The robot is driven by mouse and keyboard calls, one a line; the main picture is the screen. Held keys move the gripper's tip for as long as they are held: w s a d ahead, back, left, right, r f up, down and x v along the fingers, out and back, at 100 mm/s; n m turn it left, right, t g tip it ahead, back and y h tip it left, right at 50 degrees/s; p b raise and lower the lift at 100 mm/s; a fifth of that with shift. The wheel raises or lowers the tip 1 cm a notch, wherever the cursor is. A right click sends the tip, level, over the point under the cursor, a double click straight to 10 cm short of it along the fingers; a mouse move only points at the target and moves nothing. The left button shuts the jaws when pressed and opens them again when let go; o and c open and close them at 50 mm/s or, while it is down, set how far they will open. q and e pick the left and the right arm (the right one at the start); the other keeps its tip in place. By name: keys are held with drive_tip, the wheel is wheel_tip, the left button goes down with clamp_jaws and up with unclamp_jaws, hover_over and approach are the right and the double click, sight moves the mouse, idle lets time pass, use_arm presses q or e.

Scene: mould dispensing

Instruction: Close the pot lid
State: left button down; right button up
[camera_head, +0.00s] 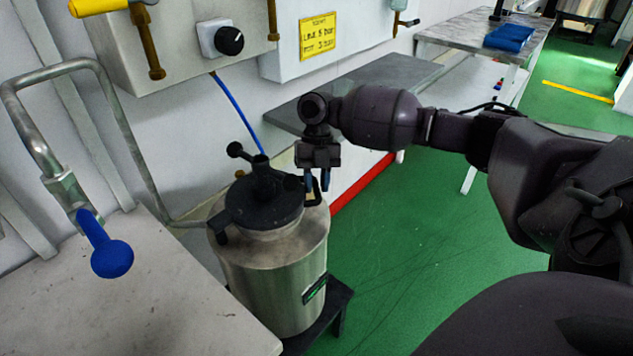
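The metal pot (275,275) stands on a low dark stand beside the white bench. Its black lid (262,212) sits on the pot's top, with knobs and a lever rising from its middle. A small dark handle (314,196) is at the lid's right edge. My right gripper (317,187) points down at this handle. Its two blue-tipped fingers show a narrow gap, with the handle at or just behind their tips. I cannot tell whether they grip it. My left gripper is not in view.
A white bench (130,300) with a bent metal pipe and blue-handled valve (112,258) is at the left. A control box with a black knob (230,41) hangs above the pot. A grey shelf (385,85) is behind my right arm. Green floor (430,270) is open to the right.

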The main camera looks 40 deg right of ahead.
drive_tip(key=p+v, duration=0.1)
drive_tip(key=v, duration=1)
drive_tip(key=shift+f, duration=0.1)
drive_tip(key=shift+s, duration=0.15)
